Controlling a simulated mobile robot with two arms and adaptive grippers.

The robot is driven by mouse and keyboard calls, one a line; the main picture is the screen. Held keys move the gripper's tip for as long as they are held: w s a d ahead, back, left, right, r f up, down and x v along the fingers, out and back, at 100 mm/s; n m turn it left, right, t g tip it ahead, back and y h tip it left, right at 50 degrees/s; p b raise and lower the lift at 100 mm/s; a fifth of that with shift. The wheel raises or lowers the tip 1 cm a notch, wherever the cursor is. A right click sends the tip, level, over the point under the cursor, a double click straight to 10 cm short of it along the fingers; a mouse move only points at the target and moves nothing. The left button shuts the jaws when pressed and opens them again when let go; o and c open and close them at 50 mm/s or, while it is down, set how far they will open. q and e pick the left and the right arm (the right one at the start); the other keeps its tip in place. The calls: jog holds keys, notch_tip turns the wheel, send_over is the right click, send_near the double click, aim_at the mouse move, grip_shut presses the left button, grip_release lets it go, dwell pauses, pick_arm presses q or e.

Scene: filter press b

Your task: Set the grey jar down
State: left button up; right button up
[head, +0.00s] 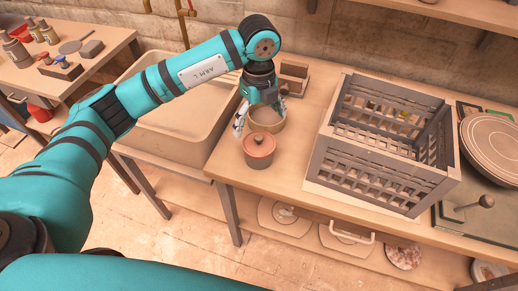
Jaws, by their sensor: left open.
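A round tan-grey jar (267,124), which I take for the grey jar, stands upright on the wooden table (283,185), near its left edge. My left gripper (260,116) points down over the jar, with its fingers spread to either side of it. The gripper is open. Its fingers and palm hide part of the jar's top, and I cannot tell whether the fingers touch its wall. My right gripper is not in view.
A reddish lidded pot (259,150) stands just in front of the jar. A small wooden box (293,77) is behind it. A large grey slatted crate (386,180) fills the table to the right. A wide basin (185,138) lies left.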

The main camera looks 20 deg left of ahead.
aim_at(257, 142)
pick_arm(q)
notch_tip(257, 142, down, 4)
jog(key=shift+w+f+p, duration=0.1)
jog(key=shift+p, duration=0.3)
jog(key=shift+f, duration=0.25)
jog(key=f, duration=0.1)
jog(key=f+p, duration=0.2)
jog(key=shift+a+f, duration=0.25)
jog(key=shift+f, duration=0.65)
jog(key=c, duration=1.1)
jog(key=shift+r, duration=0.2)
